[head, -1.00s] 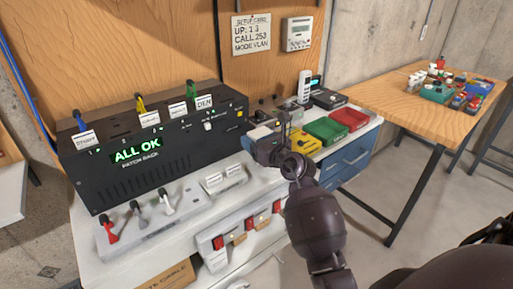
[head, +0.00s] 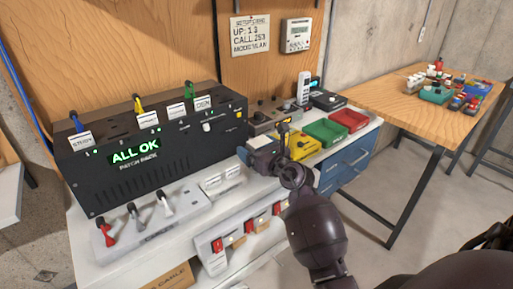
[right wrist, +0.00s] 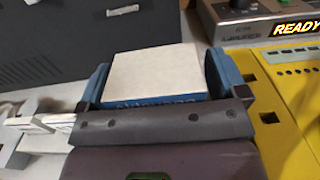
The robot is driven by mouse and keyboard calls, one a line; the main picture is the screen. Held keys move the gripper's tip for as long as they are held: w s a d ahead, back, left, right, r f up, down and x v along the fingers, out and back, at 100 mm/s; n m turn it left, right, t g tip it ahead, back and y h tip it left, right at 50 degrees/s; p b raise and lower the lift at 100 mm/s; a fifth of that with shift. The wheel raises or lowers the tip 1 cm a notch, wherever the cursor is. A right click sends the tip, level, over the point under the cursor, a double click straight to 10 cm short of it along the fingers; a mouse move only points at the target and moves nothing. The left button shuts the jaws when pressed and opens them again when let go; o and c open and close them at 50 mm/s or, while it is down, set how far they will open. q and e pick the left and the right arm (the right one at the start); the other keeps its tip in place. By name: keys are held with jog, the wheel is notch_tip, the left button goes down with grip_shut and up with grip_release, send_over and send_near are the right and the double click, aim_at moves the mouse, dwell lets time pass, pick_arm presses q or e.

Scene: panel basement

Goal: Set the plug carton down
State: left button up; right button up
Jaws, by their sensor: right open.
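The plug carton (right wrist: 155,72) is a small box with a pale top and a blue, lettered side, in the right wrist view. It lies between the two blue fingers of my right gripper (right wrist: 158,85), which are open around it. In the head view my right gripper (head: 262,154) is low over the white bench top, between the black patch rack and the yellow tray, and mostly hides the carton. Contact under the carton is hidden. My left gripper is not in view.
The patch rack (head: 150,150) reads ALL OK. A yellow tray (head: 302,147), green tray (head: 326,132) and red tray (head: 350,119) line the bench's right side. A grey box reading READY (right wrist: 262,18) stands behind. A switch strip (head: 150,222) lies in front of the rack.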

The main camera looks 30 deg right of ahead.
jog(key=shift+r, duration=0.1)
jog(key=shift+s+r, duration=0.1)
jog(key=s, duration=0.7)
jog(key=s+d, duration=0.1)
jog(key=s, duration=0.3)
jog(key=shift+s, duration=0.4)
